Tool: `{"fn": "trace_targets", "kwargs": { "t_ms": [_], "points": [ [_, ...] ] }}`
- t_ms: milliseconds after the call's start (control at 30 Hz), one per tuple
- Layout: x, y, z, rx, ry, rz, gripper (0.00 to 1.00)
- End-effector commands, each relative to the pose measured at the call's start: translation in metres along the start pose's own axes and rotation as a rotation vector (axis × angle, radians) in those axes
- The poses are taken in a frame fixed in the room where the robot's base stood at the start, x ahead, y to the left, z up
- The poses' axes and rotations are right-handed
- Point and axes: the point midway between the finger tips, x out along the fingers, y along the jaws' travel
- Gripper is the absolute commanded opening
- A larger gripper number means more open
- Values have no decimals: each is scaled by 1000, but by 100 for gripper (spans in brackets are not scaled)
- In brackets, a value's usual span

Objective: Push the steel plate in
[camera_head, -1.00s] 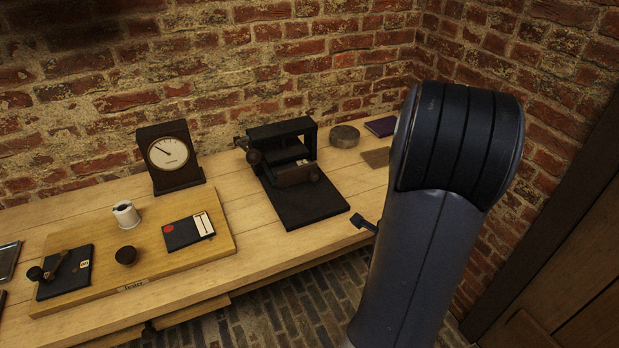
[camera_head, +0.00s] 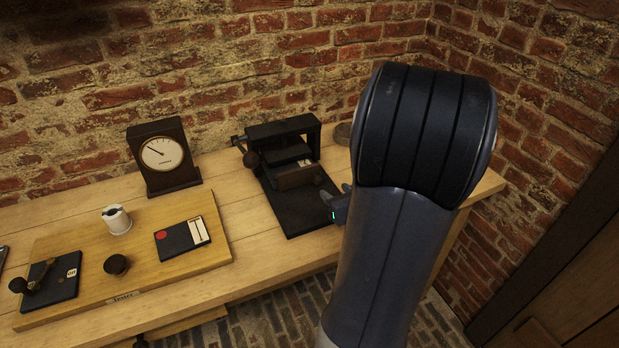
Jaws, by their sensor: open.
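A black press-like device (camera_head: 285,134) stands on the bench, with a flat black base (camera_head: 300,218) in front. A dark brown block (camera_head: 296,178) sits low in its frame, and a small pale piece (camera_head: 304,162) shows just behind the block. I cannot tell for certain which part is the steel plate. My gripper (camera_head: 335,193) is open at the right edge of the black base, its fingers towards the device. It looks empty. My arm hides part of it, and I cannot tell whether it touches anything.
A dial gauge (camera_head: 162,154) stands left of the device. A wooden board (camera_head: 70,240) holds a white pot (camera_head: 117,219), a dark knob (camera_head: 117,264) and two flat black pieces. The brick wall closes the back.

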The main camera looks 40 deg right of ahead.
Motion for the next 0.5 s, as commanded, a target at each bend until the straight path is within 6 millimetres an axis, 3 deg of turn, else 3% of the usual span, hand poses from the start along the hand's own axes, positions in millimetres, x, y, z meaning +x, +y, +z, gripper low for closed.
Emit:
{"fn": "trace_targets", "kwargs": {
  "t_ms": [500],
  "points": [
    [85, 2, -1, -3, 4, 5, 44]
  ]
}}
